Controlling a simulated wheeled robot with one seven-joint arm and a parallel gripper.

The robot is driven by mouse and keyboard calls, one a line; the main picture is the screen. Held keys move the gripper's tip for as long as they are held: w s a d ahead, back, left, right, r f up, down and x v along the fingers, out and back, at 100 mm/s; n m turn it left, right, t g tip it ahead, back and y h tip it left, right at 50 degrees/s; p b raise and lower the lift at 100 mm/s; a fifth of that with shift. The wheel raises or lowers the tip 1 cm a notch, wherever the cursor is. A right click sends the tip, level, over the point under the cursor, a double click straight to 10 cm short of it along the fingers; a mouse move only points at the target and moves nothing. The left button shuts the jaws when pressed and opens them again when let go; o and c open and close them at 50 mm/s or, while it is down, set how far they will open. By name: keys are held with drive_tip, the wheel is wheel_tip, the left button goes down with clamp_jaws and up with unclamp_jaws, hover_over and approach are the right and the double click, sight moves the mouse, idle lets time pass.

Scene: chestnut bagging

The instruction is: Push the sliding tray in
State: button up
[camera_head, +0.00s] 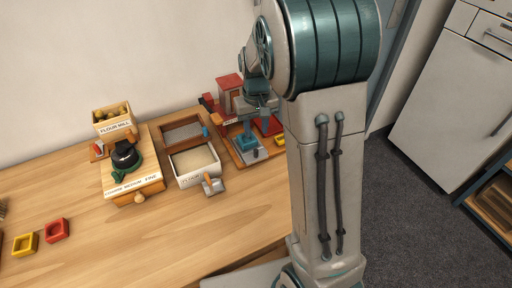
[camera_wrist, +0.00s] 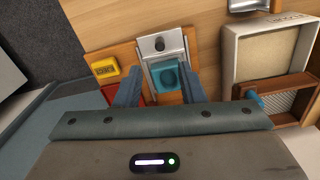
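The sliding tray (camera_wrist: 160,47) is a light grey metal plate with a round dark hole or knob at its outer end, lying on a wooden base (camera_wrist: 124,52). A blue square block with a round hollow (camera_wrist: 168,77) sits on it. In the head view the tray (camera_head: 250,156) sticks out toward the table's front. My gripper (camera_wrist: 160,72) is above the tray, its two blue fingers apart on either side of the blue block. I cannot tell whether a finger touches it. The tray's inner end is hidden by my gripper.
A white flour box (camera_head: 186,181) with a scoop (camera_head: 213,185) stands left of the base. The mill (camera_head: 133,178) is further left. A yellow block (camera_wrist: 105,69) and a red one (camera_wrist: 112,93) lie beside the tray. The table's front middle is clear.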

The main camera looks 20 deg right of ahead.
sight(256, 150)
wheel_tip(256, 150, down, 10)
drive_tip(key=shift+r+p, duration=0.25)
drive_tip(key=shift+p, duration=0.15)
drive_tip(key=shift+c, duration=0.4)
